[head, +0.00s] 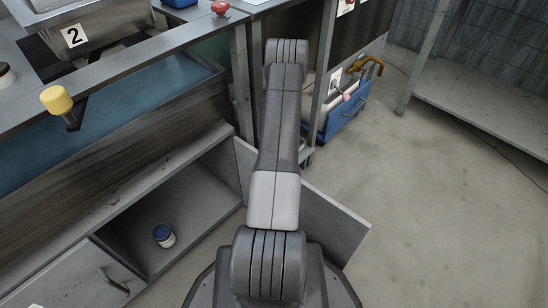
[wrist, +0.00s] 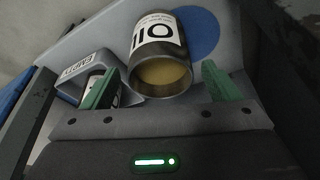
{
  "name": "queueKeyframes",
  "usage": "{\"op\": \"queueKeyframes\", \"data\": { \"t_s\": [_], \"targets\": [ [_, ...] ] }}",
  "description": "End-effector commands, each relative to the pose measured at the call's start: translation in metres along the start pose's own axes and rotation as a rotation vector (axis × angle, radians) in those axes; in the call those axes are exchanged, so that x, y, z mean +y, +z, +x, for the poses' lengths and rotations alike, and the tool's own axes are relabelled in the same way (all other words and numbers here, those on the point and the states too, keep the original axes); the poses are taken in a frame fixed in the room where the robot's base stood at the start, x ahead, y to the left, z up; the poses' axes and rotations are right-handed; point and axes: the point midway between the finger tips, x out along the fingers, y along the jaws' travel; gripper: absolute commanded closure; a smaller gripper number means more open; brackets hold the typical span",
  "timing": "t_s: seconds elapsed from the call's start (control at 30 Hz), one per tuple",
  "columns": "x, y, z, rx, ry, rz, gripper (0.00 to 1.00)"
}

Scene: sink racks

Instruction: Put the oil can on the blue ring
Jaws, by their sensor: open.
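The oil can (wrist: 160,35) shows in the wrist view, with a white label and a yellowish round end facing the camera. It lies in front of my gripper (wrist: 162,84), roughly between the two green fingertips, with gaps on both sides. My gripper is open and does not touch the can. A flat blue round patch (wrist: 203,30), likely the blue ring, is on the pale surface behind the can. The can covers its left part; I cannot tell whether the can rests on it. Neither can nor gripper is visible in the head view.
A grey square holder (wrist: 72,62) with a labelled item inside stands by the left fingertip. In the head view, a blue crate (head: 343,122) sits beyond my arm. A blue-lidded jar (head: 164,235) is in an open cabinet. The floor at right is clear.

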Motion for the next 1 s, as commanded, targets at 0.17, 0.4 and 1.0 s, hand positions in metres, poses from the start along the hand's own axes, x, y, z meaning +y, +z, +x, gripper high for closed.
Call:
{"op": "queueKeyframes", "data": {
  "t_s": [0.17, 0.4, 1.0],
  "targets": [
    [0.000, -0.002, -0.047, 0.000, 0.001, 0.001, 0.17],
    [0.000, -0.001, -0.080, -0.001, 0.000, 0.000, 0.17],
    [0.000, 0.001, -0.085, -0.001, -0.002, -0.001, 0.17]
  ]
}}
